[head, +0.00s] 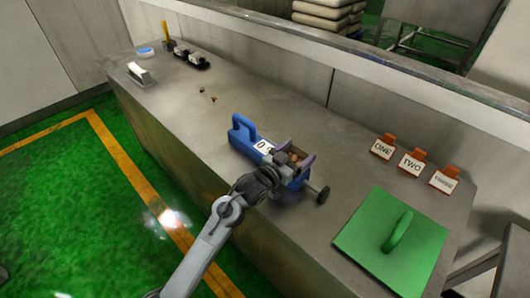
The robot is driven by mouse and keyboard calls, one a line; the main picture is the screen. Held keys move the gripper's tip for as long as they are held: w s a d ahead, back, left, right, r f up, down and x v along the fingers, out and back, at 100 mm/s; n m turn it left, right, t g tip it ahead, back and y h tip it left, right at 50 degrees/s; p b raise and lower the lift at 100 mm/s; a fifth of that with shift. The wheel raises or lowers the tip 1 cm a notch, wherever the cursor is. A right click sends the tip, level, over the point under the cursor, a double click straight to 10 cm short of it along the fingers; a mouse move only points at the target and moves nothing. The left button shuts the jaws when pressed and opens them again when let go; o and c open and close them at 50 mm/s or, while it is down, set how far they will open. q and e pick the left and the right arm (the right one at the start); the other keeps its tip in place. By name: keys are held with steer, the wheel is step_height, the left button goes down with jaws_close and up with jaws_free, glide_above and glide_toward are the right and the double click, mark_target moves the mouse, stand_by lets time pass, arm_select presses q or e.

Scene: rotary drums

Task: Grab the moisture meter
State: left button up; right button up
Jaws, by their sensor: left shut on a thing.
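The moisture meter (243,137) appears to be the blue device with a loop handle and a white label or display, standing on the grey metal counter (225,105). Its right end has a purple-grey open part with something brown inside, and a dark round knob sticks out at the lower right. My left gripper (280,163) reaches over the meter's near side and is shut on it, around its middle. The fingers and part of the meter's body hide each other. My right gripper is not in view.
A green board with a handle (365,243) lies at the counter's right. Signs ONE (382,148), TWO (411,163) and a third stand along the back. Black trays (191,57) and a white-topped item (140,73) sit at the far left. Small brown bits (213,99) lie mid-counter.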

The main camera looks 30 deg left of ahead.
arm_select(q)
steer(key=shift+r, duration=0.15)
steer(key=shift+c, duration=1)
steer(key=shift+r, duration=0.1)
